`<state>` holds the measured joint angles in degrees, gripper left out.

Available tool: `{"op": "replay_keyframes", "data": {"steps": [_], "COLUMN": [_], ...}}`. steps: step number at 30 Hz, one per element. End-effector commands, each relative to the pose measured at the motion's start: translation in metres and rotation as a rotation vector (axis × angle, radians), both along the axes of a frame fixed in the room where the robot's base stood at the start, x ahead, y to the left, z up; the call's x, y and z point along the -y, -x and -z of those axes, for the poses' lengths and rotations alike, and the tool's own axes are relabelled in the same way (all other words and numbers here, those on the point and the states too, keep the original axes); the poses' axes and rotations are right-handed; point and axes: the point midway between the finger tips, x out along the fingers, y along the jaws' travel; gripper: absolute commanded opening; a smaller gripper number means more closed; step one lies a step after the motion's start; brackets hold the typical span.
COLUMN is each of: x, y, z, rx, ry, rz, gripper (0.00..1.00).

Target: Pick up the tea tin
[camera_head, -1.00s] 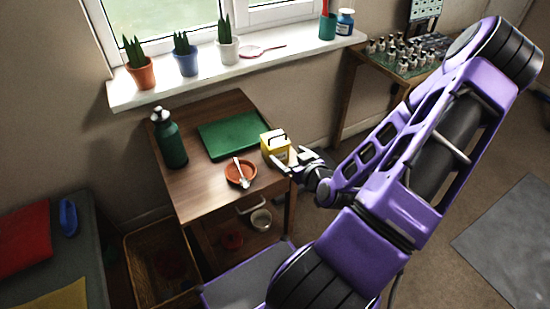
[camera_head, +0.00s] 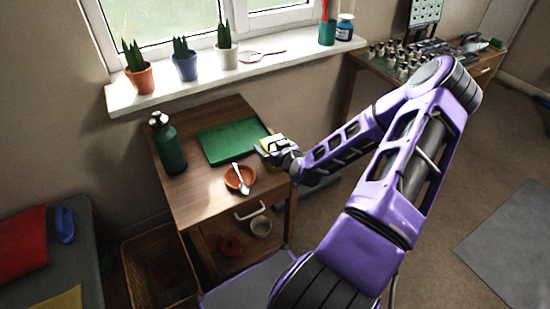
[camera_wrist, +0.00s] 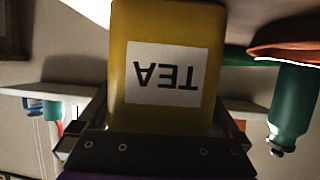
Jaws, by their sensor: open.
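The tea tin is a yellow box with a white label reading TEA, upside down in the wrist view (camera_wrist: 190,35). In the head view the tin (camera_head: 263,143) stands at the right edge of the small wooden table (camera_head: 195,190), mostly hidden by my gripper (camera_head: 273,147). In the wrist view my gripper (camera_wrist: 160,125) is open, with one finger on each side of the tin. The tin fills the space in front of the palm. I cannot tell whether the fingers touch it.
Potted plants line the windowsill (camera_head: 210,82) above.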

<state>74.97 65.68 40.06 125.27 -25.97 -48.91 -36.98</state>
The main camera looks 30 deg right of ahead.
Motion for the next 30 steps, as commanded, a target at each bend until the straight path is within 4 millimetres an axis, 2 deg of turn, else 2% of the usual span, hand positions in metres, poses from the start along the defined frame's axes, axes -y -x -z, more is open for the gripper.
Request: {"op": "replay_keyframes", "data": {"steps": [5, 6, 18, 19, 26, 30], "x": [0.0001, 0.0001, 0.0001, 0.0001, 0.0001, 0.0002], "y": [-0.0004, -0.0004, 0.0000, -0.0003, -0.0003, -0.0005], "z": [-0.0001, -0.0001, -0.0001, -0.0006, -0.0016, -0.0090], "rx": [0.000, 0.000, 0.000, 0.001, 0.001, 0.002], "ry": [0.000, 0.000, 0.000, 0.001, 0.001, 0.003], "rz": [0.000, 0.000, 0.000, 0.000, 0.000, -0.001], "gripper": [1.00, 0.96, 0.24, 0.21, 0.21, 0.21]}}
